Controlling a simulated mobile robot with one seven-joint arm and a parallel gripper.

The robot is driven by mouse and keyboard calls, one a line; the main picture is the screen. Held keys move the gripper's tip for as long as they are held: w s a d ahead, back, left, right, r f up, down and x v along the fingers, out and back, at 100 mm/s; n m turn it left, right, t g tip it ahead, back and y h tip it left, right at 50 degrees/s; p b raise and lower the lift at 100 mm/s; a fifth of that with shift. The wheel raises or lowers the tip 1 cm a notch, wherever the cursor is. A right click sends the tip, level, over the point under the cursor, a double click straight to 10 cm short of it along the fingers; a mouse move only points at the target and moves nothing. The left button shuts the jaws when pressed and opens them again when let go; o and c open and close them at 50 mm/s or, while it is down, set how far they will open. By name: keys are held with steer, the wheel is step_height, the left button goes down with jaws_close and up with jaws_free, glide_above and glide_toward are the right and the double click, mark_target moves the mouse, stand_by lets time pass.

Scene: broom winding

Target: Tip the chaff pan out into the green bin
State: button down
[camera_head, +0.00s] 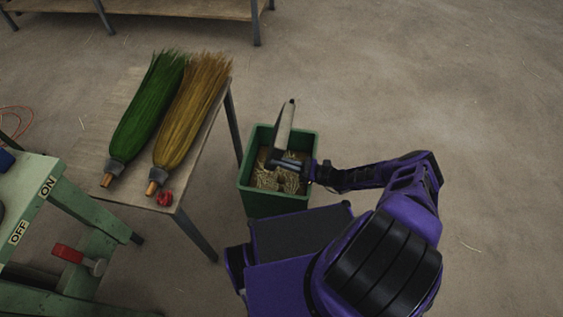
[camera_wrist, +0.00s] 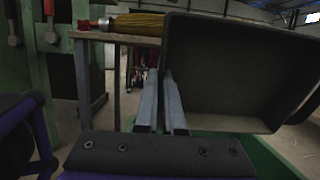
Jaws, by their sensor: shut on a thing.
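The chaff pan (camera_head: 284,127) is a grey pan, tipped up steeply on its side over the green bin (camera_head: 276,205). My gripper (camera_head: 285,163) is over the bin's opening, shut on the pan's near edge. In the wrist view the fingers (camera_wrist: 162,100) are close together against the left edge of the pan (camera_wrist: 235,75), whose dark inside shows no chaff that I can make out. Straw-coloured chaff (camera_head: 278,180) lies in the bin below the gripper. The bin's green side also shows in the wrist view (camera_wrist: 270,160).
A table (camera_head: 133,192) left of the bin holds a green broom (camera_head: 147,107), a yellow broom (camera_head: 192,105) and a small red object (camera_head: 165,199). A green machine (camera_head: 30,195) with ON and OFF labels stands at the left. The floor to the right is clear.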

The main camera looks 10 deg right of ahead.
mark_target(270, 158)
steer(key=h, duration=0.1)
steer(key=a+h, duration=0.1)
steer(key=a+g+h, duration=0.1)
steer(key=shift+w+r, duration=0.3)
steer(key=shift+w, duration=0.1)
steer(key=a+h, duration=0.1)
steer(key=a+g+h, duration=0.1)
steer(key=h, duration=0.1)
steer(key=shift+w+f+g, duration=0.2)
steer(key=shift+w+g, duration=0.1)
steer(key=shift+w, duration=0.1)
steer(key=shift+w+a+r+h+p, duration=0.2)
steer(key=shift+a+h+p, duration=0.35)
steer(key=shift+p, duration=0.4)
steer(key=w+a+f+g+h, duration=0.1)
steer(key=a+f+g+h, duration=0.3)
steer(key=f+h, duration=0.4)
steer(key=shift+w+g+h, duration=0.35)
steer(key=shift+g+h, duration=0.35)
steer(key=shift+h, duration=1.55)
